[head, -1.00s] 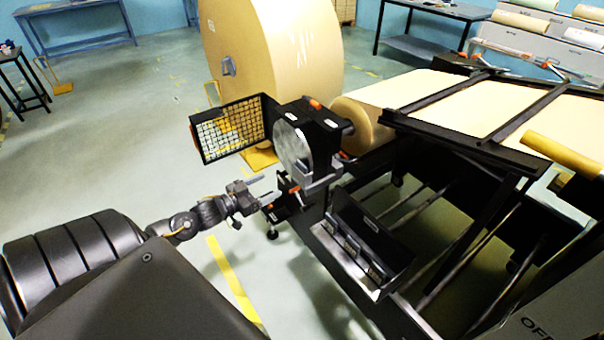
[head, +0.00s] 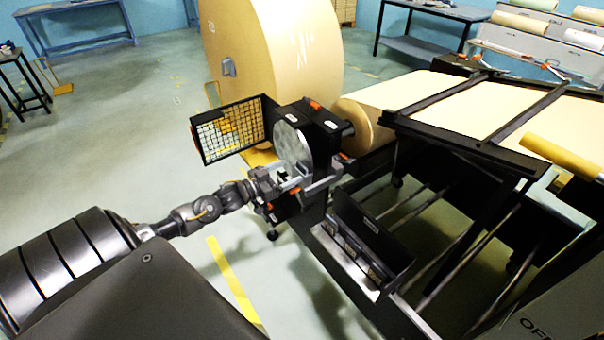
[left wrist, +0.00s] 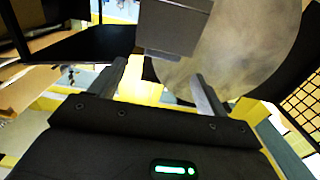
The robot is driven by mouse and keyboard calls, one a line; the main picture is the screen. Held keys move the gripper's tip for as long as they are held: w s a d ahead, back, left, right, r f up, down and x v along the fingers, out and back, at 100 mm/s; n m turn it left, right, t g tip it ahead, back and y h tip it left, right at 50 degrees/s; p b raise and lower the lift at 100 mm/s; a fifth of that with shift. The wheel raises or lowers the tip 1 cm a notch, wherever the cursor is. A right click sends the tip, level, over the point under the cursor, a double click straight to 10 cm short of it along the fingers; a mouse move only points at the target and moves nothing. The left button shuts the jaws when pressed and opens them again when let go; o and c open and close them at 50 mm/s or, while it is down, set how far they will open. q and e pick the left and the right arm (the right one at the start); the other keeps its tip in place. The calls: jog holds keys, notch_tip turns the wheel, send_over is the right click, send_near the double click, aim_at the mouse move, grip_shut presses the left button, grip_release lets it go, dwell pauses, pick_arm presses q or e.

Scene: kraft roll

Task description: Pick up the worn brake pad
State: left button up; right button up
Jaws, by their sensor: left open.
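My left gripper (head: 277,180) is at the lower edge of the grey brake disc (head: 288,148), beside the grey caliper arm (head: 322,184). A grey block (left wrist: 172,25) is just beyond the fingertips, in front of the disc (left wrist: 245,45). I cannot tell the worn brake pad apart from the brake parts there; it may be hidden or part of this block. My right gripper is not in view.
An open black tray (head: 385,240) with several dark blocks is mounted on the machine frame, right of the brake. A mesh guard (head: 230,130) stands open left of the disc. The large kraft roll (head: 275,55) is behind.

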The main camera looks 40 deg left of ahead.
aim_at(301, 166)
pick_arm(q)
jog(key=x, duration=0.4)
jog(key=shift+w+a+f, duration=0.1)
jog(key=shift+w+f, duration=0.05)
jog(key=shift+w, duration=0.1)
jog(key=shift+c, duration=0.2)
jog(key=c, duration=0.9)
jog(key=shift+c, duration=0.8)
